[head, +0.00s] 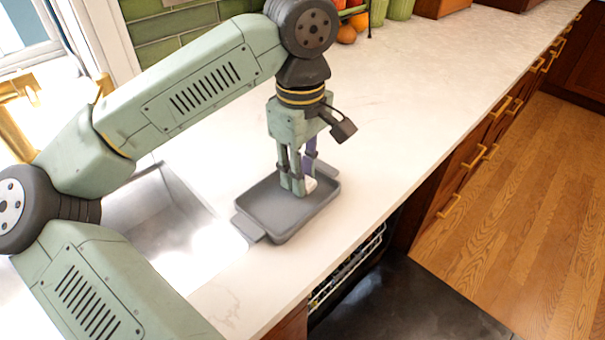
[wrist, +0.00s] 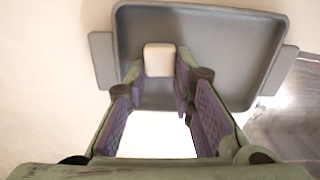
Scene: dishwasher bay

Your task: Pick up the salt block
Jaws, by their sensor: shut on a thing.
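The salt block is a small pale block with rounded corners. In the head view the salt block (head: 310,185) shows partly behind a fingertip, low over the grey tray (head: 268,212). In the wrist view the salt block (wrist: 159,60) lies between the two fingertips, against the tray (wrist: 235,50). My gripper (head: 299,187) points straight down into the tray and is shut on the block. I cannot tell whether the block touches the tray floor. The fingers hide part of its sides.
The sink (head: 155,210) lies left of the tray. The counter (head: 400,90) is clear towards the back right, with green jars (head: 400,8) and orange fruit (head: 346,33) at the back. The dishwasher (head: 350,265) is open below the front edge.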

